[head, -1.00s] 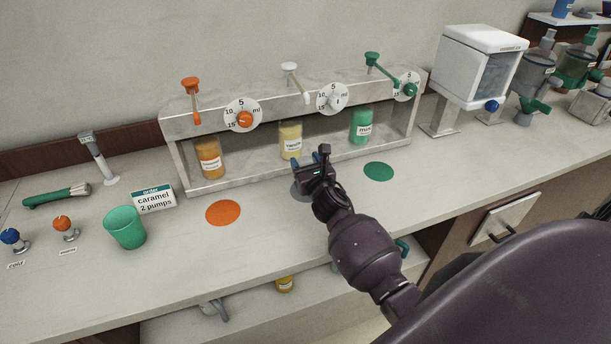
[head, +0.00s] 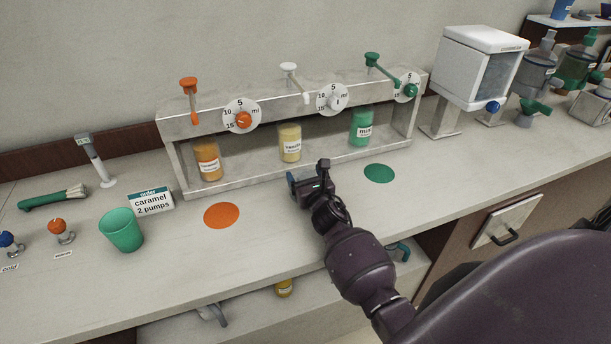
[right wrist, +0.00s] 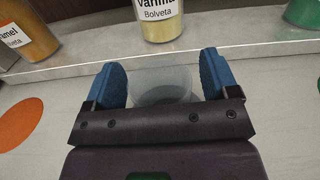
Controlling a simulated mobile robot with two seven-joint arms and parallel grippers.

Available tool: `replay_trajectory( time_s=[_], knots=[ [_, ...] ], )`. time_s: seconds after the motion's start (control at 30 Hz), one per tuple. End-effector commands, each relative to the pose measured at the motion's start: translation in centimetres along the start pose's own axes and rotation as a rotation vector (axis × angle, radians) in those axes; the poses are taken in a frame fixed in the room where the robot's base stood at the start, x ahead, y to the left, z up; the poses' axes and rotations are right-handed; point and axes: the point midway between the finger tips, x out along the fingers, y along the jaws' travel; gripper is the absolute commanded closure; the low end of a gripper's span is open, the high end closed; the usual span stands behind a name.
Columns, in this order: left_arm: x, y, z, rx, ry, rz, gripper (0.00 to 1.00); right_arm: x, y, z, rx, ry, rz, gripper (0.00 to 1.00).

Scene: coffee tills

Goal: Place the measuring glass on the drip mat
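The measuring glass (right wrist: 163,97), a clear, empty-looking cup, is between the two blue fingers of my right gripper (right wrist: 163,82) in the right wrist view. The fingers are spread wide, one on each side, with thin gaps at the glass. In the head view my right gripper (head: 310,182) is low over the counter in front of the vanilla bottle (head: 290,143) and hides the glass. An orange round mat (head: 221,215) lies to its left and a green round mat (head: 379,173) to its right; both are bare. My left gripper is out of view.
The syrup stand (head: 190,127) with caramel, vanilla and green bottles runs behind the gripper. A green cup (head: 121,231) and an order card (head: 151,202) reading caramel, 2 pumps stand at left. The counter between cup and gripper is mostly clear.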

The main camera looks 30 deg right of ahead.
Motion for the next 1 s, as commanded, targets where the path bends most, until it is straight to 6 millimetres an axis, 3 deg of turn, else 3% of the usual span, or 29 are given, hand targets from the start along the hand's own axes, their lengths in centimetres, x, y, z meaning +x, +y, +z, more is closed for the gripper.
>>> replay_trajectory(
  time_s=[0.37,1.0],
  knots=[
    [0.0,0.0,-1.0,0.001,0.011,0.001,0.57,0.0,0.0,0.6,0.001,-0.001,0.0,0.2],
    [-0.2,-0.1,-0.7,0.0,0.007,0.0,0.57,-10.1,0.0,0.2,0.0,0.002,0.0,0.2]
  ],
)
